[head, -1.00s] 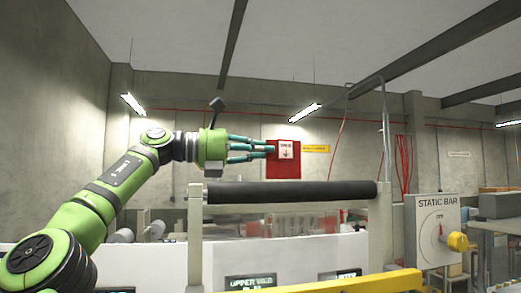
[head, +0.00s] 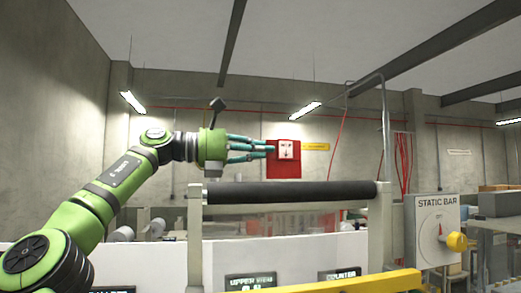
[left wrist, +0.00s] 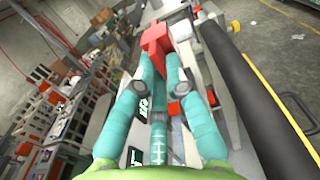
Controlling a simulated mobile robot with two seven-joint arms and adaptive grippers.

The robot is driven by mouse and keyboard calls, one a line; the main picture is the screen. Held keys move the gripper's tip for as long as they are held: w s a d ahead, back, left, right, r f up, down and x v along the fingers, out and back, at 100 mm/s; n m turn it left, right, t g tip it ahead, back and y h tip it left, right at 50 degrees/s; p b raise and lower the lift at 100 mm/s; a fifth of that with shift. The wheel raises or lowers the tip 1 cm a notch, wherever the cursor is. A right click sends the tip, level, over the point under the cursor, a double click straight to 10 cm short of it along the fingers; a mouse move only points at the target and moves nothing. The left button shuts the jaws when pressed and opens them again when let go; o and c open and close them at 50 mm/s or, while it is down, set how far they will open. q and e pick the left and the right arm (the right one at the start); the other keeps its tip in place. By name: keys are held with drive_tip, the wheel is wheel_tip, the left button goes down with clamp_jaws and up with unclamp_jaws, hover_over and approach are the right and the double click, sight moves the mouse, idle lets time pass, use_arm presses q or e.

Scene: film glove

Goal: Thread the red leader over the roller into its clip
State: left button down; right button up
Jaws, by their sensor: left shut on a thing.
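My left gripper (head: 272,149) is shut on the red leader (head: 283,171), a flat red piece with a white label. It holds the leader above and behind the dark roller (head: 290,192) as the head view shows it. In the left wrist view the leader (left wrist: 155,38) sits between the teal fingertips, seen nearly edge-on. The roller (left wrist: 262,110) runs along the right of that view, apart from the fingers. I cannot make out the clip in either view. My right gripper is not in view.
Pale posts (head: 195,235) carry the roller at both ends. A yellow bar (head: 350,283) crosses the front. A STATIC BAR panel (head: 437,228) with a yellow knob (head: 457,242) stands at right. Dark displays (head: 250,282) are on the white panel below. Space above the roller is clear.

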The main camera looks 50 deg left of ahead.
sight(272, 169)
use_arm(q)
drive_tip(key=shift+f+b, duration=1.55)
drive_tip(key=shift+f, duration=0.65)
drive_tip(key=c, duration=1.2)
unclamp_jaws()
drive_tip(key=v, duration=1.2)
